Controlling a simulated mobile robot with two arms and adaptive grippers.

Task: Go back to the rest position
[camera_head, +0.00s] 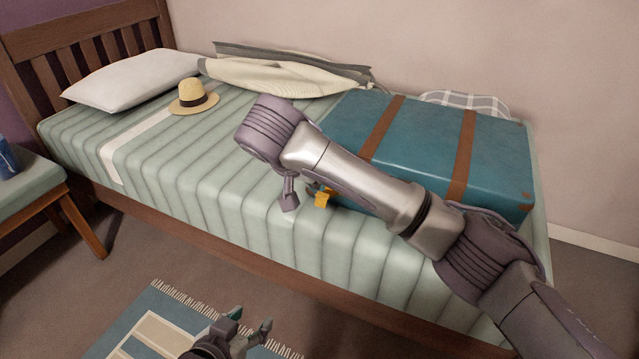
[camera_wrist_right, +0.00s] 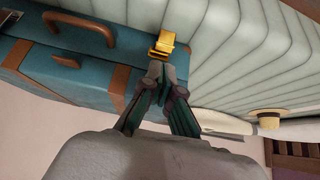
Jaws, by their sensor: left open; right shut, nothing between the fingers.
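My right arm reaches in from the lower right of the head view, across the front of a closed teal suitcase (camera_head: 425,140) with brown straps. My right gripper (camera_head: 290,205) hangs beside the suitcase's front, partly hidden behind the arm. In the right wrist view its fingers (camera_wrist_right: 160,75) are shut with nothing between them, close to a yellow tag or latch (camera_wrist_right: 164,44) at the suitcase; I cannot tell whether they touch. The yellow piece also shows in the head view (camera_head: 323,199). My left gripper (camera_head: 252,326) is open and empty, low over the rug.
The suitcase lies on a bed with a green striped cover (camera_head: 215,165). A straw hat (camera_head: 192,97), a pillow (camera_head: 135,78) and a crumpled cream cloth (camera_head: 285,76) lie on it too. A bench (camera_head: 30,190) stands at the left. A blue rug (camera_head: 140,305) covers the floor.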

